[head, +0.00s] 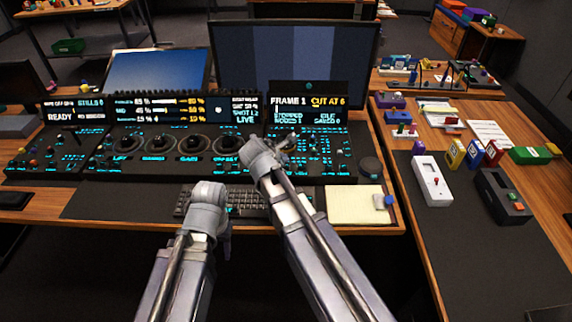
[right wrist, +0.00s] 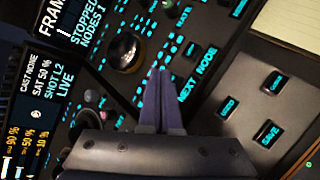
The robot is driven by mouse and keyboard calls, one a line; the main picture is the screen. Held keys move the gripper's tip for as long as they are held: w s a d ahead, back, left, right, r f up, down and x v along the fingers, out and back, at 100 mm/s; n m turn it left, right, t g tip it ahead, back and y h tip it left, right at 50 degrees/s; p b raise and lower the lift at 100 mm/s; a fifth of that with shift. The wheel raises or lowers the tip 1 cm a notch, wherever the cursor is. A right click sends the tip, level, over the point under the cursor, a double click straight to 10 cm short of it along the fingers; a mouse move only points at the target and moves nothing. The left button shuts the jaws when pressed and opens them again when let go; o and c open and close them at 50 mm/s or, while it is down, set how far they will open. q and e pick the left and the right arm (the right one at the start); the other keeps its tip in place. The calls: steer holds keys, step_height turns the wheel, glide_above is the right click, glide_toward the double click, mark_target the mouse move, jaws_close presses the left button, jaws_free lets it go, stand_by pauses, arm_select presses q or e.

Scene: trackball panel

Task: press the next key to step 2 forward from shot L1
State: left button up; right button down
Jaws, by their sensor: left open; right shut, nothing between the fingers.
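The control panel shows a lit label reading NEXT NODE (right wrist: 198,77) in the right wrist view, with small lit keys around it. My right gripper (right wrist: 162,72) is shut and empty, its fingertips low over the panel just left of that label. Whether the tips touch a key cannot be told, and they hide what lies under them. In the head view my right gripper (head: 287,145) is over the right section of the panel. My left gripper (head: 227,238) is open, near the keyboard at the desk's front. The shot display (right wrist: 62,88) reads SHOT L2 LIVE.
The right screen (head: 308,108) reads FRAME 1, CUT AT 6, STOPPED, NODES 1. A trackball (right wrist: 125,52) and a SAVE key (right wrist: 268,133) lie near my right fingers. A keyboard (head: 250,204) and notepad (head: 352,205) lie in front. A side table (head: 470,175) holds several boxes.

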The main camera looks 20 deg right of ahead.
step_height(320, 180, up, 5)
steer(key=p, duration=0.5)
steer(key=shift+r, duration=0.1)
stand_by(2.4)
